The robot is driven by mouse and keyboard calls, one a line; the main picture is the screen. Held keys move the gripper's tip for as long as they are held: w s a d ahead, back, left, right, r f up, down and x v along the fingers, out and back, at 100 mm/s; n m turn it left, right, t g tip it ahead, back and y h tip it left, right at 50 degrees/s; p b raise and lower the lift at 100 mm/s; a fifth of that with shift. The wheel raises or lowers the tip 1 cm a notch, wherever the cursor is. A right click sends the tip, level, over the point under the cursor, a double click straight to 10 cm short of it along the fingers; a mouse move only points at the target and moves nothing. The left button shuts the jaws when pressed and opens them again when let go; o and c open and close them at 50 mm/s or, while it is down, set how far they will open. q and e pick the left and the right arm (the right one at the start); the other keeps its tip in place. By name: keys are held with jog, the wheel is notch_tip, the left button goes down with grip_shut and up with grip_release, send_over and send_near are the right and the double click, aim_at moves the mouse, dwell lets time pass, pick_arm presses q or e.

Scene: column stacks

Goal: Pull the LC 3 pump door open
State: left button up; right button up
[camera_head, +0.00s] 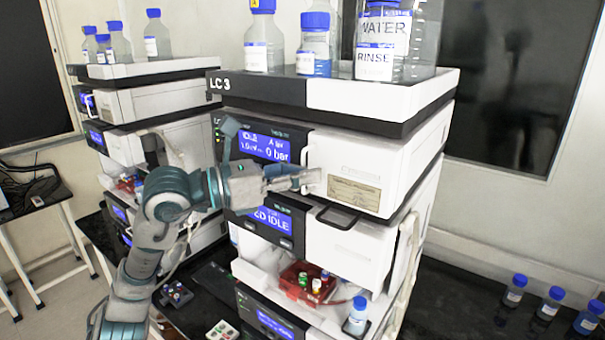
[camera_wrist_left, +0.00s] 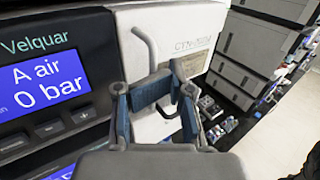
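My right gripper is out of view.
Bottles (camera_head: 264,40) stand in the tray (camera_head: 340,93) on top. Below is another module with a dark handle (camera_head: 337,218), then a red vial tray (camera_head: 305,288). A second stack (camera_head: 150,105) stands at left. Blue-capped bottles (camera_head: 548,303) stand at lower right.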

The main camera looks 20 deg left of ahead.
pick_arm(q)
jog(key=b+v, duration=0.2)
jog(key=v, duration=1.7)
jog(key=shift+w+a+b, duration=0.2)
jog(key=shift+a+b, duration=0.1)
jog(key=shift+a, duration=0.25)
dwell(0.4)
jog(key=shift+f, duration=0.1)
